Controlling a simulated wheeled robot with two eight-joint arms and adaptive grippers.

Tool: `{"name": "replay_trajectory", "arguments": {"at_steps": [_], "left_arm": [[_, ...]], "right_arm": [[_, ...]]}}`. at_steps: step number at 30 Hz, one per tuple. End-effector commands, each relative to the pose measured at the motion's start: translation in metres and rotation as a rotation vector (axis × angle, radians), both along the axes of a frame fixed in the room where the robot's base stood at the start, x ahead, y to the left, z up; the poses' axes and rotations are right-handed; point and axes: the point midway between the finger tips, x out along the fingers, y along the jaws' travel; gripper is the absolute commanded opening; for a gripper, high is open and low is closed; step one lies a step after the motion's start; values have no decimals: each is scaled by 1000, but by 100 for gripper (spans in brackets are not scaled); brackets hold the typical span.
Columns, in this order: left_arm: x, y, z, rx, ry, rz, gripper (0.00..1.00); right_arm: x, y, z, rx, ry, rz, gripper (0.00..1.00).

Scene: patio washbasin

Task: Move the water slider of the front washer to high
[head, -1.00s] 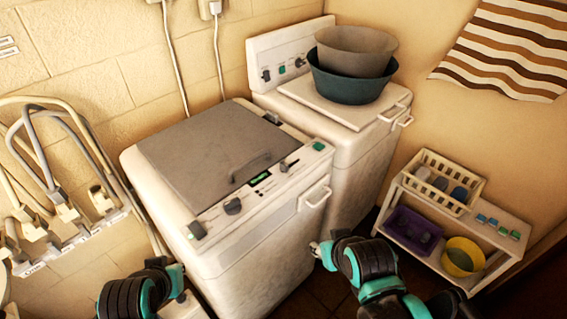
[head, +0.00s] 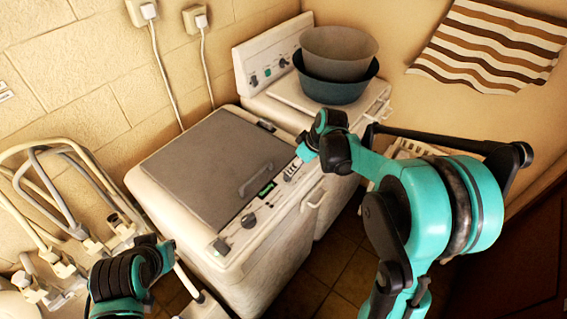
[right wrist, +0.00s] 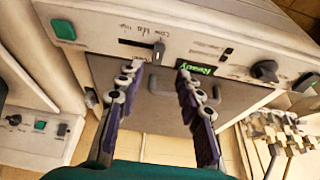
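The front washer (head: 140,190) is off-white with a grey lid and a control panel along its near edge. Its water slider (right wrist: 157,52) is a grey knob at the right end of a dark slot in the right wrist view. Blurry labels above the slot seem to read High at its left and Low at its right. My right gripper (right wrist: 159,68) is open and empty, its fingertips either side of the knob in that view; contact cannot be told. In the head view my right gripper (head: 303,152) is over the panel's far end. My left arm is at lower left; its fingers are not visible.
The panel also has a green button (right wrist: 63,29), a small switch (right wrist: 227,52), a lit Ready display (right wrist: 196,68) and a dark dial (right wrist: 265,70). A second washer (head: 350,125) behind carries two stacked basins (head: 335,90). Pipes and taps are at left.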

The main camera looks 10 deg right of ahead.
Motion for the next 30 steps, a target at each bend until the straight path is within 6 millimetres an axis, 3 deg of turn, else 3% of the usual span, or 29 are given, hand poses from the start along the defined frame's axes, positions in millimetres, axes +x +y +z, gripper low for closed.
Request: {"name": "replay_trajectory", "arguments": {"at_steps": [5,18,30], "left_arm": [[0,0,4,0,0,0,0],[0,0,-5,0,0,0,0],[0,0,-5,0,0,0,0]], "right_arm": [[10,-1,-9,4,3,29,36],[29,14,-69,3,4,29,36],[31,17,-76,3,4,28,34]]}}
